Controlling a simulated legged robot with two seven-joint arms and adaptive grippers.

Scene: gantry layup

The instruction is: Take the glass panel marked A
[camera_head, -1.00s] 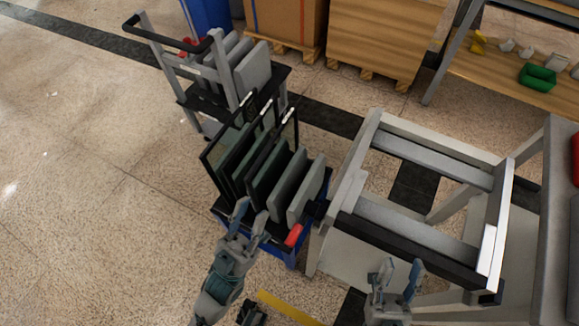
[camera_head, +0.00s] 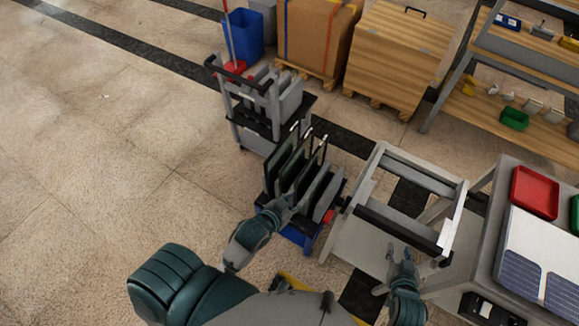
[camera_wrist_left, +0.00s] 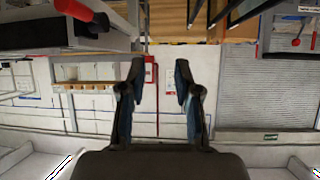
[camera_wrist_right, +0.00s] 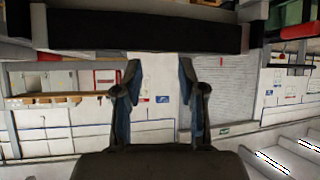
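Several dark-framed glass panels (camera_head: 288,158) stand upright in slots of a blue-based rack cart (camera_head: 298,233); thicker grey slabs (camera_head: 326,190) stand at the cart's right side. I cannot read an A on any panel. My left gripper (camera_head: 285,203) is at the near side of the cart, in front of the panels and partly covering them. In the left wrist view its fingers (camera_wrist_left: 159,85) are apart with nothing between them, and lower panel edges show at the top. My right gripper (camera_head: 399,256) is open and empty near the frame table's front edge; its fingers also show apart in the right wrist view (camera_wrist_right: 160,85).
A grey frame table (camera_head: 408,160) stands right of the cart. A second cart (camera_head: 262,100) stands behind it, with wooden crates (camera_head: 395,60) beyond. A bench with a red tray (camera_head: 535,192) and solar panel is at the right. Floor at left is clear.

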